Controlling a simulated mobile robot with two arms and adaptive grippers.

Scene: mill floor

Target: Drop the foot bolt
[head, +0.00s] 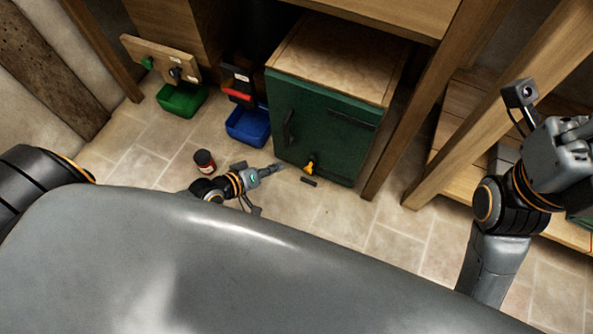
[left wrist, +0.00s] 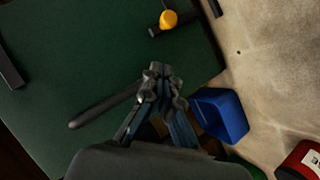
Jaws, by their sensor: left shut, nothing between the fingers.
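The foot bolt has a yellow knob (head: 309,168) low on the door of a green cabinet (head: 318,132). A small dark piece (head: 308,182) lies on the floor just below it. In the left wrist view the yellow knob (left wrist: 168,18) and its dark bracket show at the top. My left gripper (head: 279,167) is shut and empty, low by the door's left edge and apart from the knob. Its closed fingers (left wrist: 158,80) show in the left wrist view in front of the green door. My right arm is at the right; its fingertips cannot be made out.
A dark door handle (head: 289,128) stands out on the cabinet's left side. A blue bin (head: 248,127), a green bin (head: 181,101) and a red-and-dark can (head: 205,161) are left of it. A wooden post (head: 413,125) stands at the right. Floor in front is clear.

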